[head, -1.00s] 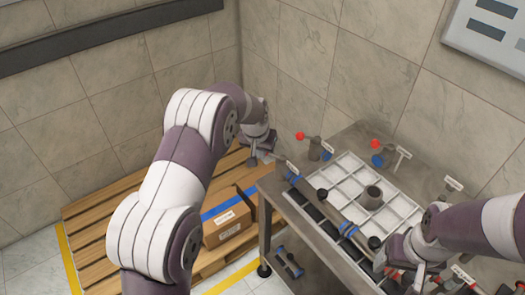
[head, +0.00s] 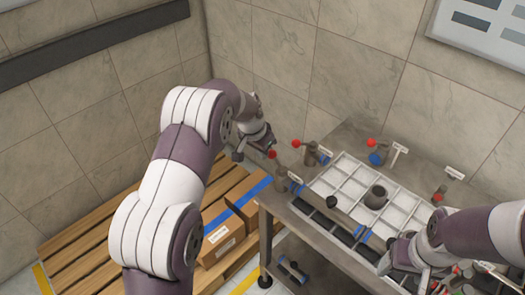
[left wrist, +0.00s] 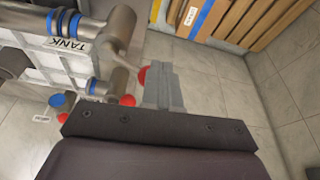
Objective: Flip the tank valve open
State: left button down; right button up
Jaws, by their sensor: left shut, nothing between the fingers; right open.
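The tank valve (head: 282,181) is a grey fitting at the table's left back corner, with a red-ball lever (head: 272,154) pointing up and slightly left. My left gripper (head: 247,149) is shut and empty just left of the ball. In the left wrist view, my shut fingers (left wrist: 165,92) are right beside the red ball (left wrist: 143,76), which they partly cover; I cannot tell whether they touch it. The "TANK" label (left wrist: 68,23) is by the grey pipe (left wrist: 113,28). My right gripper (head: 392,262) is open over the table's right part; its fingertips are hard to make out.
Cardboard boxes (head: 222,240) sit on a wooden pallet (head: 95,240) at the left. A wall stands close behind.

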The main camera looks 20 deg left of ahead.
pick_arm(q)
jog(key=shift+w+r, duration=0.2)
jog(key=shift+w, duration=0.1)
pick_arm(e)
jog(key=shift+w, duration=0.2)
dwell(0.3)
